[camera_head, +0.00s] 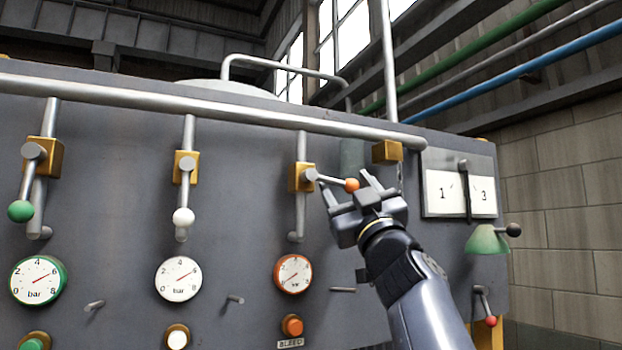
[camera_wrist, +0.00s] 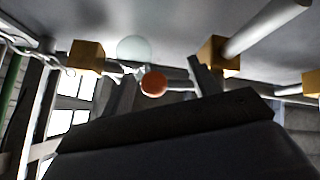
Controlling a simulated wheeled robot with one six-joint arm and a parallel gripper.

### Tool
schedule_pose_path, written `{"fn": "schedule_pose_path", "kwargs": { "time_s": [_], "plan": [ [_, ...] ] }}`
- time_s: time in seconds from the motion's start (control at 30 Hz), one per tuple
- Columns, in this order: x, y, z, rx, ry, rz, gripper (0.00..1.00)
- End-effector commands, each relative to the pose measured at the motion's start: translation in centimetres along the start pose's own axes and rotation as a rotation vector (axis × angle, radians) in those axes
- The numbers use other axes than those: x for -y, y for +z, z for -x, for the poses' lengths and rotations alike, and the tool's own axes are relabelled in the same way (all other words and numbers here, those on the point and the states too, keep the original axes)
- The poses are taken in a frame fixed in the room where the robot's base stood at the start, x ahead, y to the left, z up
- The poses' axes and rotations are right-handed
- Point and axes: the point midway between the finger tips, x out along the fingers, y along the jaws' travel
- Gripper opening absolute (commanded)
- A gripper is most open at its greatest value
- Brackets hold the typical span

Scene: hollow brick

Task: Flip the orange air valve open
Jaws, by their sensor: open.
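The orange air valve has a brass body (camera_head: 302,178) on a vertical pipe. Its lever points right, nearly level and tilted slightly down, and ends in an orange ball knob (camera_head: 352,184). My gripper (camera_head: 350,190) is open at the lever's knob end. In the head view the knob shows between or just in front of the fingertips; I cannot tell whether they touch it. In the wrist view the orange knob (camera_wrist: 153,84) lies between the two fingers (camera_wrist: 158,86), closer to the left one. The valve body also shows in the wrist view (camera_wrist: 219,54).
To the left are valves with a white knob (camera_head: 183,217) and a green knob (camera_head: 21,211), both levers hanging down. Below the orange valve are a gauge (camera_head: 293,274) and an orange button (camera_head: 292,326). A brass block (camera_head: 387,152) with a chain sits above my gripper.

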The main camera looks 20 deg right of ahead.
Motion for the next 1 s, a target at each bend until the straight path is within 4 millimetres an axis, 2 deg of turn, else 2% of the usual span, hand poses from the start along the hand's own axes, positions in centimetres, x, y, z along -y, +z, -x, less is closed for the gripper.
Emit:
{"fn": "schedule_pose_path", "kwargs": {
  "time_s": [0.37,1.0],
  "plan": [
    [0.01,0.07,-0.48,0.001,0.000,0.001,0.56],
    [0.02,-0.10,-0.48,-0.003,0.000,-0.001,0.04]
  ]
}}
